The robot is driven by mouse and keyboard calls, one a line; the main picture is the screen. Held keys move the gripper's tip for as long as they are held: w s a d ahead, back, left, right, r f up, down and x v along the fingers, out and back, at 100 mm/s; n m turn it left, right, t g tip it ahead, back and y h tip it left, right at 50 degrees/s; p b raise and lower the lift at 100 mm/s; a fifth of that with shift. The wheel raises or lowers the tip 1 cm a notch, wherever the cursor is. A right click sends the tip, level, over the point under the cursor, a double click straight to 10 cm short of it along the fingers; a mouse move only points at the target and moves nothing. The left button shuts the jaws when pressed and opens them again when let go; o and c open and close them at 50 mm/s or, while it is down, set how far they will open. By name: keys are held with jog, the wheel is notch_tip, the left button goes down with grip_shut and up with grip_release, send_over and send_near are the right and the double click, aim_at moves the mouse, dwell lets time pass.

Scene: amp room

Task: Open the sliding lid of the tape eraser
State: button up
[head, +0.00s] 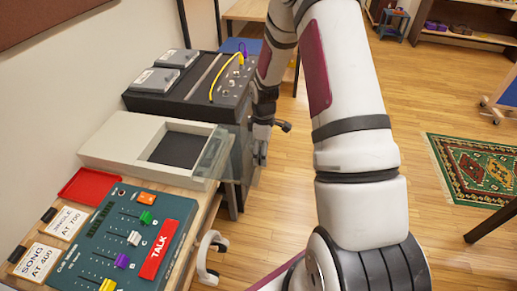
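The tape eraser (122,140) is a low beige box on the wooden bench, with a dark square recess (181,149) in its top. A clear sliding lid (215,154) shows at the recess's right side and sticks out past the box's right edge. Most of the recess looks uncovered. My gripper (264,140) is dark and hangs just right of the lid, beyond the bench edge. One dark fingertip part points right. I cannot tell whether the gripper touches the lid, or how far its fingers are apart.
A black unit (190,88) with grey pads and a yellow cable (222,78) stands behind the eraser. A teal mixer panel (125,235), a red tray (88,185) and label cards (67,223) lie in front. Open wooden floor is to the right, with a patterned rug (475,170).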

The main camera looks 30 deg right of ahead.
jog(key=o, duration=1.7)
notch_tip(320, 180, up, 12)
